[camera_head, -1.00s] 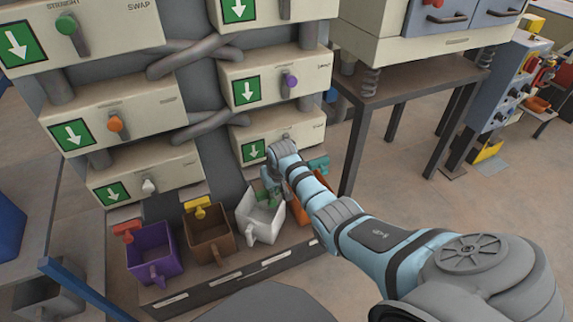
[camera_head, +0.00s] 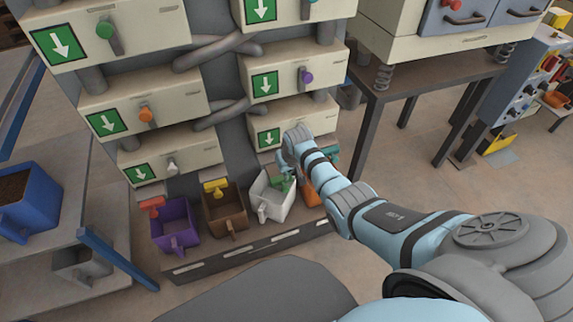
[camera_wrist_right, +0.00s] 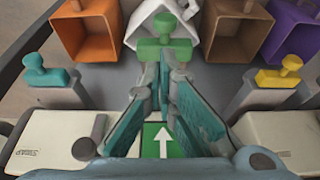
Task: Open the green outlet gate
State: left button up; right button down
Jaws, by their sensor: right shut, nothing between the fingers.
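The green outlet gate (camera_head: 282,184) is a small green T-shaped handle above the white bin (camera_head: 268,210), under the lowest right-hand panel. In the right wrist view the green gate (camera_wrist_right: 164,40) stands upright just beyond my fingertips. My right gripper (camera_wrist_right: 165,66) is shut with nothing between its teal-padded fingers, its tips close to the green gate; I cannot tell whether they touch it. In the head view my right gripper (camera_head: 284,174) is at the white bin's back edge and partly hides the gate. My left gripper is in neither view.
A red gate (camera_head: 151,204) and a yellow gate (camera_head: 215,186) stand left of the green one, over the purple bin (camera_head: 175,230) and brown bin (camera_head: 224,220). A teal gate (camera_head: 332,153) is close on the right, above an orange bin (camera_head: 311,193).

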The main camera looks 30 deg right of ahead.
pick_arm(q)
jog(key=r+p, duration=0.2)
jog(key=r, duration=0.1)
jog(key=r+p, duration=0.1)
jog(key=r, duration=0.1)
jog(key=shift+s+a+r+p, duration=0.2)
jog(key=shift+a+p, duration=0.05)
jog(key=shift+p, duration=0.05)
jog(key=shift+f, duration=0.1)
